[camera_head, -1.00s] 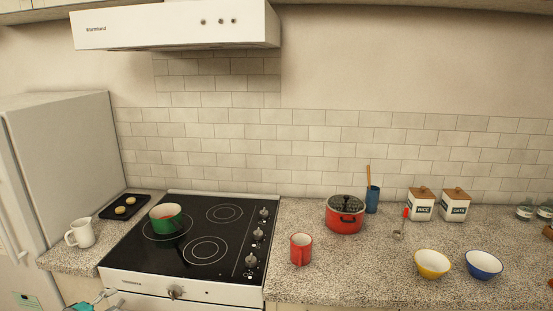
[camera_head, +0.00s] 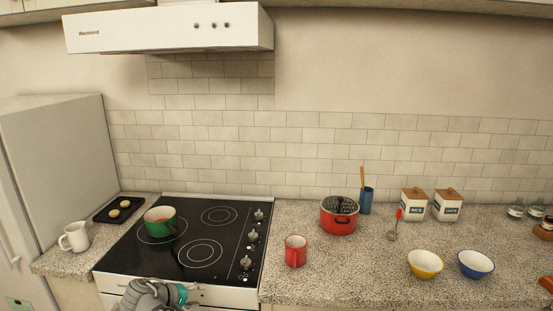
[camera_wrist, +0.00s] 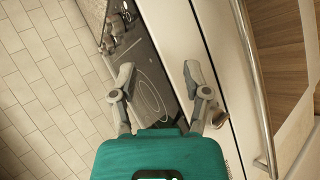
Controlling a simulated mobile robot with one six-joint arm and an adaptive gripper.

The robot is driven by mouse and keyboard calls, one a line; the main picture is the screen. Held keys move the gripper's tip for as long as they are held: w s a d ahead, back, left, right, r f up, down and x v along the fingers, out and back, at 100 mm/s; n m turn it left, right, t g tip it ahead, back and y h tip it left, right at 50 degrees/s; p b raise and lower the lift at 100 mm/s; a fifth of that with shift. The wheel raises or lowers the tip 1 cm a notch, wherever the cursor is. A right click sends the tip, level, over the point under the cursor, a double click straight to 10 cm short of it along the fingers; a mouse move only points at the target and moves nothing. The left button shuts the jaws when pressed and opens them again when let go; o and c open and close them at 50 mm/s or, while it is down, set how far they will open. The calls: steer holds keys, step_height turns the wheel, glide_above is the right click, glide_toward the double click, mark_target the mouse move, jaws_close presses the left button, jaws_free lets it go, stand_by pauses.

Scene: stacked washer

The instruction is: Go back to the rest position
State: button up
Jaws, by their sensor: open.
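My gripper (camera_wrist: 158,82) is open and empty in the wrist view. Its two grey fingers stand apart, and the stove's black top and white front edge show beyond them. In the head view my gripper and wrist, grey and teal, show at the bottom in front of the stove's front edge (camera_head: 215,297). The fingertips cannot be made out clearly there. No object is between the fingers.
The range hood (camera_head: 165,30) hangs above.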

steer(key=s+d+f+m+g+y, duration=0.1)
steer(key=s+d+m+g+y, duration=0.1)
steer(key=d, duration=1.1)
steer(key=s+d+f+m+g+y+p, duration=0.1)
steer(key=s+d+f+m+g+y, duration=0.1)
steer(key=d, duration=1.1)
steer(key=s+d+f+m+g+y+p, duration=0.1)
steer(key=s+d+f+m+g+y, duration=0.1)
steer(key=d, duration=1.1)
steer(key=s+m+g+y, duration=0.1)
steer(key=m+g, duration=0.1)
steer(key=m, duration=0.1)
steer(key=shift+d+m, duration=0.3)
steer(key=shift+s+f, duration=0.1)
